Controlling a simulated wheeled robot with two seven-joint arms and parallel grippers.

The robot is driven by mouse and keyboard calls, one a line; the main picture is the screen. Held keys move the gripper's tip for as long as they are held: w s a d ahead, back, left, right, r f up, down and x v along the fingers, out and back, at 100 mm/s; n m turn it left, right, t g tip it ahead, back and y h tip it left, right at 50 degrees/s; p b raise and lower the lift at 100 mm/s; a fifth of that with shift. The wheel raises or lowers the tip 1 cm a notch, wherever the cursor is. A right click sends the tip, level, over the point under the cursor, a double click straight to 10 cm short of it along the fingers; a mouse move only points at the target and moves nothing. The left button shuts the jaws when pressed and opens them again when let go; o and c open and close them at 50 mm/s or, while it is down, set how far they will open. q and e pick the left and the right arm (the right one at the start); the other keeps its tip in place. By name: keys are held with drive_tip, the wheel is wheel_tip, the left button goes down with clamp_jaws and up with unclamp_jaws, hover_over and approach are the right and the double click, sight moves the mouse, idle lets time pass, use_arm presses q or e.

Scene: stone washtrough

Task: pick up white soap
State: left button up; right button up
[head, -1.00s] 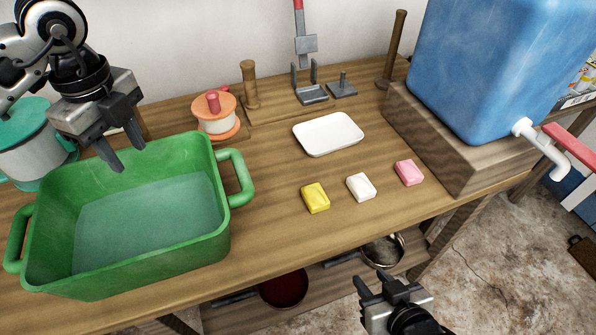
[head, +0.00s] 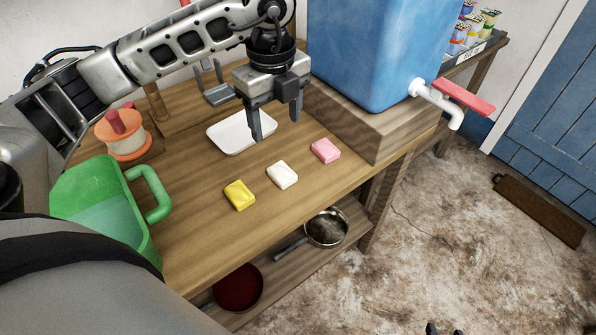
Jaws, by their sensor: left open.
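The white soap (head: 282,175) lies on the wooden table between the yellow soap (head: 239,195) on its left and the pink soap (head: 325,150) on its right. My left gripper (head: 276,128) is open and empty, fingers pointing down, above and behind the white soap, in front of part of the white tray (head: 228,130). It does not touch the soap. At the bottom edge only small dark tips (head: 443,330) show, likely of my right gripper; their opening cannot be judged.
A blue water tank (head: 365,50) with a white tap (head: 435,100) sits on a wooden block (head: 385,130) at the right. A pan (head: 326,228) and a red bowl (head: 238,288) are on the lower shelf.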

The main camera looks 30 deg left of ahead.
sight(282, 168)
use_arm(q)
wheel_tip(282, 168, down, 14)
drive_tip(key=shift+w+d+r+p, duration=0.15)
drive_tip(key=shift+r+p, duration=0.1)
drive_tip(key=shift+p, duration=0.35)
drive_tip(key=c, duration=1.2)
